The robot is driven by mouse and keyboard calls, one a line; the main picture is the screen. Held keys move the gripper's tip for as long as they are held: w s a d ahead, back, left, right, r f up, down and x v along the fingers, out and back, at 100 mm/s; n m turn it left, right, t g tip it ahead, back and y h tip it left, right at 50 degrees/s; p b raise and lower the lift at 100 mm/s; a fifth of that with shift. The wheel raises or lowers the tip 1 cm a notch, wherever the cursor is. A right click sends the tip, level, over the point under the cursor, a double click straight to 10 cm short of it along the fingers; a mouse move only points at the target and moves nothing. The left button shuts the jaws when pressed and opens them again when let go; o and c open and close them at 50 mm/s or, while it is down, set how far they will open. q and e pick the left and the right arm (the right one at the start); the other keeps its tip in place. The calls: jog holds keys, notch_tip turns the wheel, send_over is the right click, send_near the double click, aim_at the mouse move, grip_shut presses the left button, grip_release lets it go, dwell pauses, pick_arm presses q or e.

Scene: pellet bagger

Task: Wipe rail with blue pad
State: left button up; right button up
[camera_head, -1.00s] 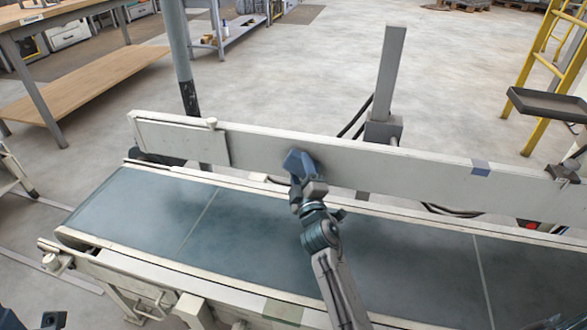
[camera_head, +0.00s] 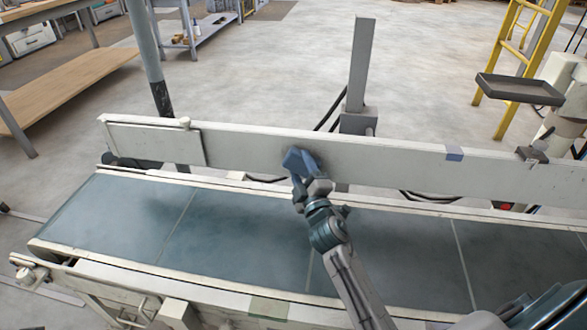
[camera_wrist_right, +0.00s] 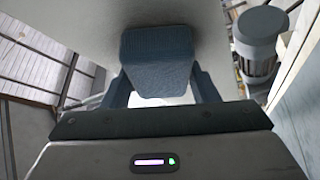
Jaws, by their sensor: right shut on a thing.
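The rail (camera_head: 370,152) is a long pale beam standing on edge behind the conveyor in the head view. My right gripper (camera_head: 303,172) is shut on the blue pad (camera_head: 299,160) and holds it at the rail's front face, left of the middle. A dark smudge shows on the rail around the pad. In the right wrist view the pad (camera_wrist_right: 157,60) sits between the two fingers of my gripper (camera_wrist_right: 160,88), with the pale rail surface (camera_wrist_right: 75,45) beyond it. The pad's far face is hidden. My left gripper is not in view.
The dark conveyor belt (camera_head: 225,232) runs below and in front of the rail. A grey post (camera_head: 360,70) stands behind the rail. A grey tray (camera_head: 519,89) and a yellow ladder (camera_head: 512,60) are at the right. A wooden-shelf bench (camera_head: 75,82) is at back left.

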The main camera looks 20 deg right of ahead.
aim_at(275, 154)
jog(key=shift+s+d, duration=0.2)
jog(key=shift+d, duration=0.2)
jog(key=s+d+b, duration=0.1)
jog(key=s+d, duration=0.1)
jog(key=shift+d, duration=0.4)
jog(key=shift+w+a+p, duration=0.25)
jog(key=shift+w+a, duration=0.35)
jog(key=shift+a, duration=0.3)
jog(key=shift+w+a+p, duration=0.2)
jog(key=shift+w+a, duration=0.4)
jog(key=shift+a, duration=0.35)
jog(key=shift+w+a+p, duration=0.25)
jog(key=shift+w+a, duration=0.35)
jog(key=shift+a, duration=0.3)
jog(key=shift+w+a, duration=0.6)
jog(key=shift+a, duration=0.2)
jog(key=shift+w+a, duration=0.55)
jog(key=shift+a, duration=0.2)
jog(key=shift+w+a+b, duration=0.2)
jog(key=shift+w+a, duration=0.3)
jog(key=shift+a, duration=0.25)
jog(key=shift+w+a+b, duration=0.2)
jog(key=shift+w+a, duration=0.25)
jog(key=shift+a, duration=0.25)
